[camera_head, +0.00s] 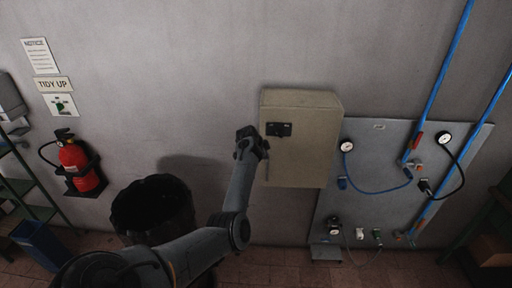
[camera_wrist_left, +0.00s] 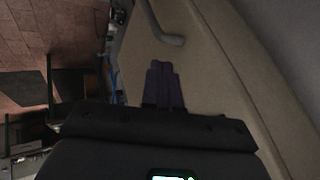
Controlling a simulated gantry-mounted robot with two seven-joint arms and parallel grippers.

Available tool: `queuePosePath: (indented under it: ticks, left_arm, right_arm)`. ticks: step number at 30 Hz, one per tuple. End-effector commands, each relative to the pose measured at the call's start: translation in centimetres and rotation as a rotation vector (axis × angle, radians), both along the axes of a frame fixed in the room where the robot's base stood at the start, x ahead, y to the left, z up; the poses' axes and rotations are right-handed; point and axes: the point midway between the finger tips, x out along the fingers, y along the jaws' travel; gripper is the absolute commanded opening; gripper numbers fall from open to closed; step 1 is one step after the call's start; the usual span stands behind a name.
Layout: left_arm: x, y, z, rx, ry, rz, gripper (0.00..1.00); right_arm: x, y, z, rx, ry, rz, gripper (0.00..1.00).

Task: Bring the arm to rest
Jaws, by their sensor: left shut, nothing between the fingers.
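My left arm reaches up from the bottom of the head view. Its wrist end, with the left gripper (camera_head: 263,152), is at the left edge of a beige wall cabinet (camera_head: 310,155). In the left wrist view the gripper's two dark fingers (camera_wrist_left: 162,68) are together with nothing between them. The cabinet's beige surface (camera_wrist_left: 215,70) fills the area beyond them, and a grey bent handle (camera_wrist_left: 168,36) shows above the fingertips. I cannot tell whether the fingers touch the cabinet. My right gripper is in neither view.
A dark bin (camera_head: 152,207) stands left of my arm, with a red fire extinguisher (camera_head: 80,166) on the wall beyond. Right of the cabinet is a grey panel (camera_head: 385,145) with gauges and blue hoses. The wall above my wrist is bare.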

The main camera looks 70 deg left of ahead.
Motion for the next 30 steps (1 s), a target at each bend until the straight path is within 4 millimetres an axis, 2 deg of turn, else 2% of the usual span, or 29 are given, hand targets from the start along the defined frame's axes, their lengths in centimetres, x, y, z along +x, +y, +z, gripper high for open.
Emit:
queuePosePath:
  ticks: [2, 12, 19, 23, 26, 30]
  left_arm:
    - [-0.8, -0.2, 1.0, 0.004, -0.001, 0.003, 0.00]
    - [-3.3, -1.4, 4.8, 0.002, -0.002, 0.001, 0.00]
    - [-4.0, -1.7, 5.4, 0.001, 0.008, -0.001, 0.00]
    - [-5.2, -1.9, 3.3, -0.003, 0.062, -0.003, 0.00]
    - [-6.7, -2.9, -0.6, -0.008, 0.156, -0.023, 0.00]
    - [-9.5, -6.0, -6.3, 0.037, 0.341, -0.100, 0.00]
  right_arm:
    - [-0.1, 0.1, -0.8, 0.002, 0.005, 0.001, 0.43]
    - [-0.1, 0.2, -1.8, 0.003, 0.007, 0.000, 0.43]
    - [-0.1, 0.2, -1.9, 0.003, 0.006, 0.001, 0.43]
    - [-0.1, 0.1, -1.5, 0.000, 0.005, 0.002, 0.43]
    - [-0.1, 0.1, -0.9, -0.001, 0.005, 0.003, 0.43]
    - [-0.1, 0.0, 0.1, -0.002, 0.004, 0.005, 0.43]
